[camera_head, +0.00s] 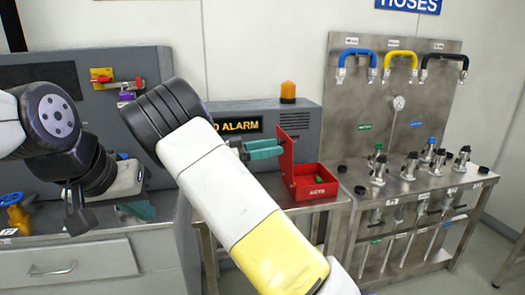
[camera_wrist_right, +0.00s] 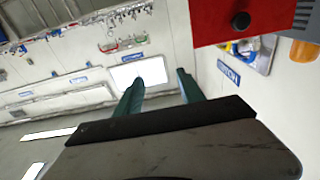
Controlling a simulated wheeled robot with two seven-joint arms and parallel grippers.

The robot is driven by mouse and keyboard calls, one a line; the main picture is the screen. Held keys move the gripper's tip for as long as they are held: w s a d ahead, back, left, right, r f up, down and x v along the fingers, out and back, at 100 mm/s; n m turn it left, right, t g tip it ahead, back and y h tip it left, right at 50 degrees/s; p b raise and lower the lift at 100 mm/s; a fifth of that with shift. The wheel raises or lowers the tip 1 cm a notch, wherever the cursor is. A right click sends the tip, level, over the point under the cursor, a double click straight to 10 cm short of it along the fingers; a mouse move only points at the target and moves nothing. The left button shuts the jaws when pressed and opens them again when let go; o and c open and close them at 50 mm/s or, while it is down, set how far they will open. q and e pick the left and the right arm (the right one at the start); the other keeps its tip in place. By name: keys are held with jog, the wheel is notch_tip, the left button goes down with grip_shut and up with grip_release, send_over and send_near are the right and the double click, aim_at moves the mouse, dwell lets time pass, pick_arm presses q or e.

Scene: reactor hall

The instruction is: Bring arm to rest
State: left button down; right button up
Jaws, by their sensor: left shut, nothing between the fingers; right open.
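My right arm reaches up across the middle of the head view, with its white and yellow link in front of the bench. My right gripper (camera_head: 263,149) points to the right, with its teal fingers beside the upright red panel of a red box (camera_head: 316,192). In the right wrist view the right gripper (camera_wrist_right: 160,90) has its two fingers well apart with nothing between them. My left gripper (camera_head: 138,210) is at the left, low over the grey bench, its teal fingers shut and empty. Part of it is hidden behind its own wrist.
A grey console with an orange beacon (camera_head: 288,92) and an alarm sign (camera_head: 238,126) stands behind the right arm. A steel hose panel (camera_head: 385,115) with several valves is at the right. A blue-handled yellow valve (camera_head: 18,213) is near the left gripper. Red also fills the wrist view's upper right (camera_wrist_right: 215,28).

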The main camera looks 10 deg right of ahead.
jog(key=shift+s+a, duration=0.1)
jog(key=shift+s, duration=0.25)
jog(key=s+d+f+n+g+y, duration=0.1)
jog(key=s+d+f+n+y, duration=0.25)
jog(key=s+y, duration=0.3)
jog(key=s+d+f+n+g+y, duration=0.1)
jog(key=s+d+f+n+y, duration=0.2)
jog(key=s+d+n+y, duration=0.25)
jog(key=s+a+r+n+t+y, duration=0.3)
jog(key=s+a+n+y, duration=0.1)
jog(key=s, duration=0.3)
jog(key=s+a+r+n+t+y, duration=0.4)
jog(key=s+a+n+y, duration=0.1)
jog(key=s, duration=0.3)
jog(key=shift+a+r, duration=0.15)
jog(key=shift+a, duration=0.05)
